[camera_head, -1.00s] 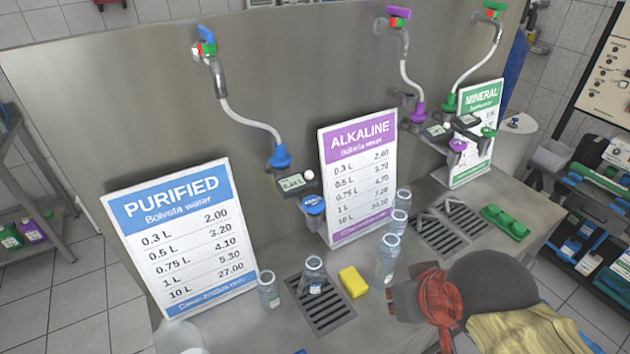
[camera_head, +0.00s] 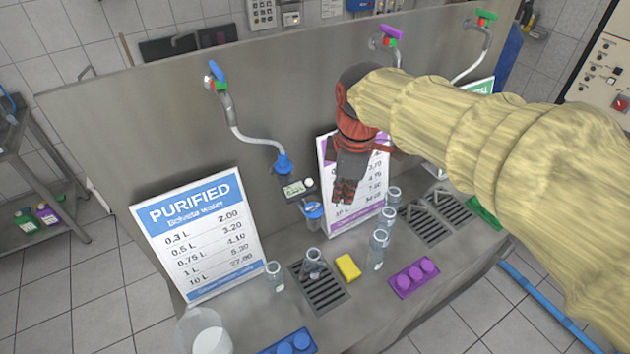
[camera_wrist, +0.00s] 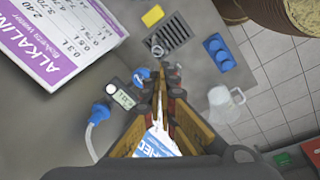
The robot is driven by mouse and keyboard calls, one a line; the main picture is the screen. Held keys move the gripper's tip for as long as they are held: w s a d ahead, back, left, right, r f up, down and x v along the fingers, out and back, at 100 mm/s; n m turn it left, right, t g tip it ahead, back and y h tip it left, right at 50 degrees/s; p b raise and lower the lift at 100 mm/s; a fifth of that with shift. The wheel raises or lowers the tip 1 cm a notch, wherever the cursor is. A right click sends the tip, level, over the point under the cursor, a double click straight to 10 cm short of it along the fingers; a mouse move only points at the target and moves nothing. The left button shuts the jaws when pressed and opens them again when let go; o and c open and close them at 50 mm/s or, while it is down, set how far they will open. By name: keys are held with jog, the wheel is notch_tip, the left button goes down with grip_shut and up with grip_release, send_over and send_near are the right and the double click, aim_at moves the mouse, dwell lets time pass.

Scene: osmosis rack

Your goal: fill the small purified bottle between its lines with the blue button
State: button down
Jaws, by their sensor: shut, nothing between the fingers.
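A small clear bottle (camera_head: 312,262) stands upright on the left drain grate (camera_head: 330,297), under the purified tap; it also shows in the wrist view (camera_wrist: 157,46). Its lines and water level are too small to read. The blue tap nozzle (camera_head: 283,163) hangs above a small display box (camera_head: 295,189) with a white knob. A blue round part (camera_head: 313,211), which may be the blue button, sits just below; it also shows in the wrist view (camera_wrist: 141,76). My gripper (camera_head: 343,192) is shut and empty, in front of the alkaline sign and right of the display box. Its fingertips (camera_wrist: 168,72) appear just beside the blue part.
A second bottle (camera_head: 274,276) stands left of the grate; several more stand to the right. A yellow sponge (camera_head: 347,267), purple cap holder (camera_head: 414,277), blue cap holder (camera_head: 290,343) and jug (camera_head: 205,335) are on the counter. The purified sign (camera_head: 192,235) stands left.

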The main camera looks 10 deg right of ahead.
aim_at(315, 211)
jog(key=w+a+r+n+g+p, duration=0.2)
jog(key=w+a+n+p, duration=0.3)
jog(key=w+n+p, duration=0.1)
jog(key=shift+w+r+n, duration=0.15)
jog(key=shift+w+n, duration=0.65)
jog(key=shift+w, duration=0.15)
notch_tip(315, 211, down, 14)
jog(key=shift+r+p, duration=0.15)
jog(key=shift+p, duration=0.55)
jog(key=shift+f, duration=0.2)
jog(key=shift+f+b, duration=0.55)
jog(key=shift+f, duration=0.3)
dwell(4.1)
